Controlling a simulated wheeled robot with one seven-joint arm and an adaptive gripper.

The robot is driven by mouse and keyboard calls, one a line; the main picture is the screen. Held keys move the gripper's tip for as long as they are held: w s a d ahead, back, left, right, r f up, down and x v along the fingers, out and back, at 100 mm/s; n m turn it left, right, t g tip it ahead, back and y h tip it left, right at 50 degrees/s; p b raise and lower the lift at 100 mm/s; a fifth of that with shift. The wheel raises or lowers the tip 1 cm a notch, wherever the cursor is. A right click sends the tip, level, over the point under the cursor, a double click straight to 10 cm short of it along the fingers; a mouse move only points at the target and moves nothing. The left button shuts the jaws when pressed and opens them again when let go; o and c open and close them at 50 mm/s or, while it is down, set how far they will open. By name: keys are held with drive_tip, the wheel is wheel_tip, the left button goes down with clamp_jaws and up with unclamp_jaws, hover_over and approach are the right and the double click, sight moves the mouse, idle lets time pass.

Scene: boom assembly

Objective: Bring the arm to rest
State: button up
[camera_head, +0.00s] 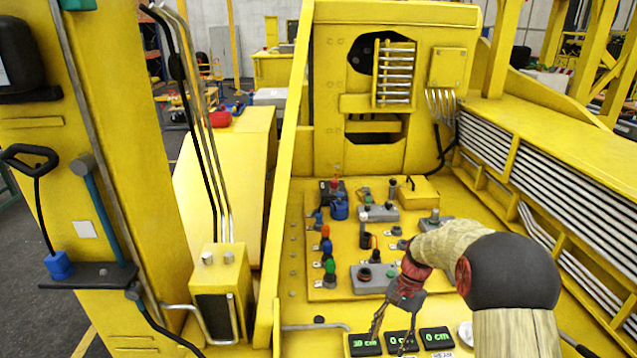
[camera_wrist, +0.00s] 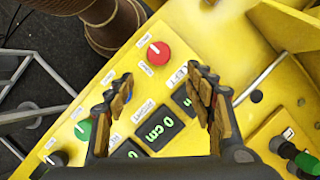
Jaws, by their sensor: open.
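My arm (camera_head: 512,270) reaches in from the lower right in the head view. My gripper (camera_head: 390,340) points down over the front edge of the yellow panel, close to three small displays. The left display (camera_head: 363,344) reads 30 cm; the right display (camera_head: 437,339) reads 0 cm, as does the middle one. In the wrist view my gripper (camera_wrist: 160,78) has its two fingers apart with nothing between them. A red knob (camera_wrist: 158,53) sits just beyond the fingertips, and a green knob (camera_wrist: 82,130) is to the left. I cannot tell whether the fingers touch the panel.
A board (camera_head: 365,235) with several colored connectors lies behind my gripper. Bundled metal pipes (camera_head: 560,190) run along the right. A yellow post (camera_head: 95,170) with hanging tools stands at left. A black-fronted yellow box (camera_head: 218,290) with hoses stands left of the panel.

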drive_tip(key=s+a+r+n+t+h+b, duration=0.1)
drive_tip(key=s+r+n+t+b, duration=0.1)
drive_tip(key=s+b, duration=0.3)
drive_tip(key=s+a+r+n+t+h+b, duration=0.1)
drive_tip(key=s+r+n+t+b, duration=0.2)
drive_tip(key=s, duration=0.9)
drive_tip(key=s+a+r+n+t+h+b, duration=0.1)
drive_tip(key=s+r+n+t+b, duration=0.2)
drive_tip(key=s+b, duration=0.5)
drive_tip(key=shift+s+a+n+t, duration=0.3)
drive_tip(key=shift+a, duration=0.1)
